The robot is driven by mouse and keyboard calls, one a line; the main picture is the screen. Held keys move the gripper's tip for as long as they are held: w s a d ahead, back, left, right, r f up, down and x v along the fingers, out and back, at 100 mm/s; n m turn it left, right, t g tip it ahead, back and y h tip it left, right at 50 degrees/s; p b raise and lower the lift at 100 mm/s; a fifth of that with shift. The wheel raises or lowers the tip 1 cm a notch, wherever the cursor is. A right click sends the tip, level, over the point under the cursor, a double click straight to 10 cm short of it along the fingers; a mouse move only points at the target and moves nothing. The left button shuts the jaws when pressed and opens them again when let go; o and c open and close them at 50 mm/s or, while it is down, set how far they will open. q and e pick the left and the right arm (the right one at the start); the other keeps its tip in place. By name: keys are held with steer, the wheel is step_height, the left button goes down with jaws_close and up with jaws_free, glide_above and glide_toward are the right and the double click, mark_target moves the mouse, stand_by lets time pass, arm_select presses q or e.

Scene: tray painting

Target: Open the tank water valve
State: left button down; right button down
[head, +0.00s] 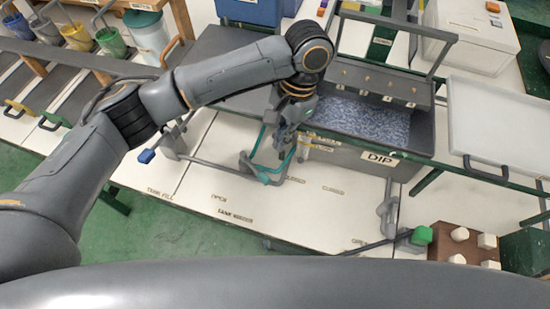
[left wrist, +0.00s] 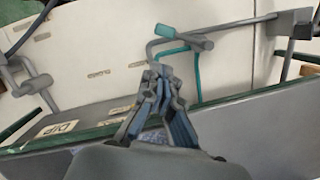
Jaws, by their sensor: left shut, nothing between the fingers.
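The valve lever (head: 250,166) is a grey bar with a teal end, on a grey pipe frame in front of the dip tank. Its teal tip also shows in the left wrist view (left wrist: 165,31). A label that seems to read TANK WATER (head: 236,217) lies on the white floor panel near it. My left gripper (head: 283,142) points down beside the tank's front wall, just right of the lever. In the left wrist view its fingers (left wrist: 160,76) are shut and empty, close to the teal-and-grey frame. Contact with it cannot be told. My right gripper is out of view.
The grey dip tank (head: 345,158) holds blue speckled liquid. A blue-ended lever (head: 147,156) stands at the left, a green-ended one (head: 421,235) at the right. A white tray (head: 495,120) is at right. The front white panel is largely clear.

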arm_select(q)
steer(key=p+x, duration=0.1)
steer(key=x, duration=0.9)
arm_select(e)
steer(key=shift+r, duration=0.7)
arm_select(q)
steer(key=shift+a+r, duration=0.1)
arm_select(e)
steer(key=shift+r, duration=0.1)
